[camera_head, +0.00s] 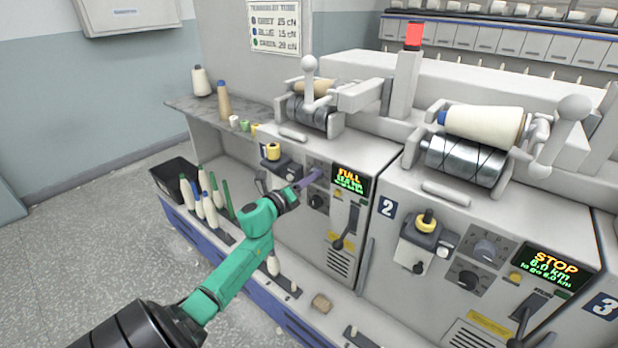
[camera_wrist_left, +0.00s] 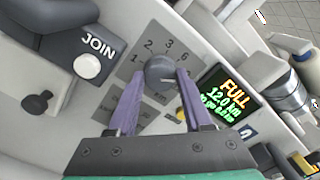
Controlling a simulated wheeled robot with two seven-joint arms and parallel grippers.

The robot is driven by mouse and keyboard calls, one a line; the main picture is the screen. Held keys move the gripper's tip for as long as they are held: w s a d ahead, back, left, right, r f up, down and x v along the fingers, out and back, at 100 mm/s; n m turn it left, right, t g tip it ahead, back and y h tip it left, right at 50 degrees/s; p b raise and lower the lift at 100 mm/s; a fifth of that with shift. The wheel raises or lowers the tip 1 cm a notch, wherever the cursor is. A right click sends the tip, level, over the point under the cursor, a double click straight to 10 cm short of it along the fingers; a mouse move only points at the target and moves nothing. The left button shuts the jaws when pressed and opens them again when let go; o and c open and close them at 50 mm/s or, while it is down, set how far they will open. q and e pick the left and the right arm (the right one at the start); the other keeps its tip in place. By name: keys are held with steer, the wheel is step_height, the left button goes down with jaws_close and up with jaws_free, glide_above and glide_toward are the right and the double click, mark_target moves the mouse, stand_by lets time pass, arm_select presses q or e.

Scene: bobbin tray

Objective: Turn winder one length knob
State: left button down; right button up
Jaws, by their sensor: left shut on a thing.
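Winder one's length knob (camera_wrist_left: 160,72) is a grey round knob on a dial marked 1, 2, 3 and 6. In the wrist view the two purple fingers of my left gripper (camera_wrist_left: 159,77) are on either side of it, shut on it. In the head view my left gripper (camera_head: 312,180) reaches winder one's front panel beside its display (camera_head: 350,180), and the fingers cover the length knob there. The display also shows in the wrist view (camera_wrist_left: 228,97), reading FULL and 12.0 km. My right gripper is in neither view.
A second dark knob (camera_head: 318,201) sits below the fingers. A JOIN button (camera_wrist_left: 88,66) is on the unit at left in the wrist view. A lever (camera_head: 346,232) stands below the display. Winder two (camera_head: 440,215), showing STOP, is to the right.

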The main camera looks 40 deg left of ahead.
arm_select(q)
steer(key=shift+f+n+p, duration=0.15)
steer(key=shift+n+p, duration=5.15)
steer(key=shift+n, duration=10.3)
steer(key=shift+c, duration=1.6)
jaws_free()
